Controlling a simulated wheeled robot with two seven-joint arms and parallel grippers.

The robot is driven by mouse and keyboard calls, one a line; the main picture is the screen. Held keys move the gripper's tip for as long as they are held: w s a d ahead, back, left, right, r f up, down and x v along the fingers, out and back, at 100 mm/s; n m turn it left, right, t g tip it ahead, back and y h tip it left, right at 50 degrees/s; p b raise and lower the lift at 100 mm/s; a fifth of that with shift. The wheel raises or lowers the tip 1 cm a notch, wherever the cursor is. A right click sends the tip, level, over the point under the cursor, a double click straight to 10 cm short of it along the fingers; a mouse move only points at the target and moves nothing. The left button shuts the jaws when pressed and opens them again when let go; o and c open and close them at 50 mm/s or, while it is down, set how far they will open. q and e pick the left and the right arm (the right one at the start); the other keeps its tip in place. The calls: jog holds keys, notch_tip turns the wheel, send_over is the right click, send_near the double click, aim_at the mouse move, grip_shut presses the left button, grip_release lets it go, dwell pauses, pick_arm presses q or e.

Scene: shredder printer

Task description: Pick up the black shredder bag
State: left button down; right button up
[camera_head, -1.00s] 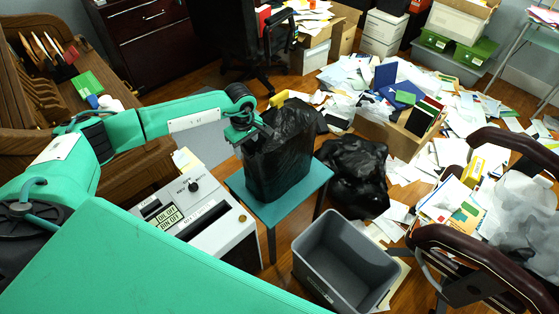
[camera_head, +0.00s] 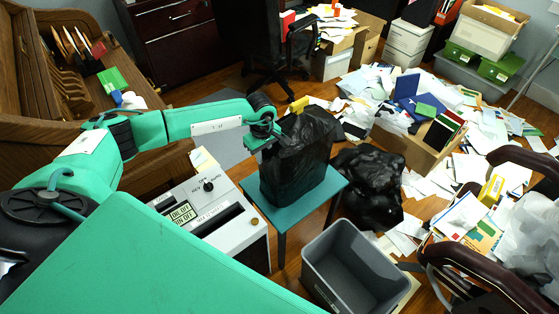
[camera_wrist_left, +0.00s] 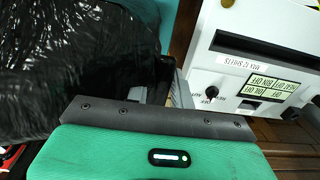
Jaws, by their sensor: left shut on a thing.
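A black plastic bag (camera_head: 300,155) stands upright on a small teal table (camera_head: 290,213). My left gripper (camera_head: 270,138) is at the bag's upper left side and is shut on its black plastic. In the left wrist view the bag (camera_wrist_left: 80,60) fills the upper left, against my gripper's fingers (camera_wrist_left: 165,85); the exact grip spot is partly hidden. A second black bag (camera_head: 368,185) lies slumped on the floor just right of the table. My right gripper is not in view.
The white shredder (camera_head: 205,205) stands left of the table; its panel (camera_wrist_left: 265,65) shows in the wrist view. An empty grey bin (camera_head: 350,270) is in front. Papers and a cardboard box (camera_head: 405,150) crowd the right floor. A chair (camera_head: 490,270) is at lower right.

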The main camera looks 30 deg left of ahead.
pick_arm(q)
jog(key=shift+r, duration=0.2)
jog(key=shift+w+r, duration=0.1)
jog(key=shift+r, duration=0.65)
notch_tip(320, 180, up, 18)
jog(key=b, duration=0.3)
jog(key=shift+b, duration=0.4)
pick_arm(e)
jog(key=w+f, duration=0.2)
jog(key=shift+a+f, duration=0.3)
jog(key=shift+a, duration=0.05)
pick_arm(q)
jog(key=shift+r, duration=0.1)
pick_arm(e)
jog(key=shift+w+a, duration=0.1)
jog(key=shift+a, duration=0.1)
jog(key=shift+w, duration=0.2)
